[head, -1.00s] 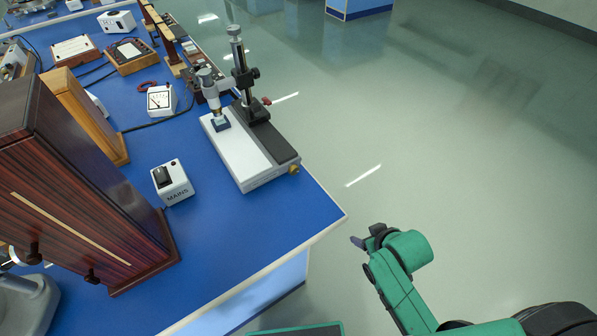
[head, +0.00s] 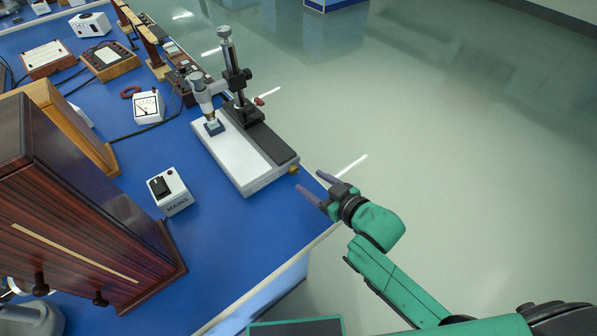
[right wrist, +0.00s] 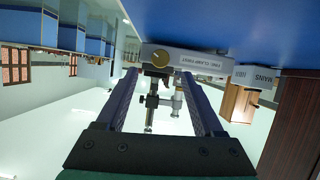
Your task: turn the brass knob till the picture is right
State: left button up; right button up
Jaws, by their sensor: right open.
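The brass knob (head: 293,170) sticks out of the near end of the white and black microscope stand (head: 262,179), close to the bench's right edge. In the right wrist view the knob (right wrist: 153,57) shows as a round brass disc between my finger lines, with a pale label beside it. My right gripper (head: 310,183) is open and empty. Its two purple-grey fingers point toward the knob with a small gap left, not touching it as far as I can see. My left gripper is not in view.
A red-tipped lever (head: 260,101) sits on the stand's column. A white MAINS box (head: 172,193) and a tall dark wooden cabinet (head: 75,200) stand to the left. A white meter (head: 148,106) is behind. The floor right of the bench is clear.

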aim_at(295, 172)
jog(key=x, duration=0.7)
jog(key=shift+a, duration=0.15)
grip_shut()
jog(key=shift+f+n+h, duration=0.1)
jog(key=shift+n+h, duration=0.2)
jog(key=shift+n, duration=0.2)
jog(key=shift+s+n+t+h, duration=0.1)
jog(key=shift+n+t+h, duration=0.2)
jog(key=shift+n+t, duration=0.15)
jog(key=shift+a+f+n+t+h+b, duration=0.15)
jog(key=shift+n+t+h+b, duration=0.2)
jog(key=shift+n+b, duration=0.4)
jog(key=shift+n+t+h+b, duration=0.25)
jog(key=shift+n+t+b, duration=0.05)
jog(key=shift+n+b, duration=0.35)
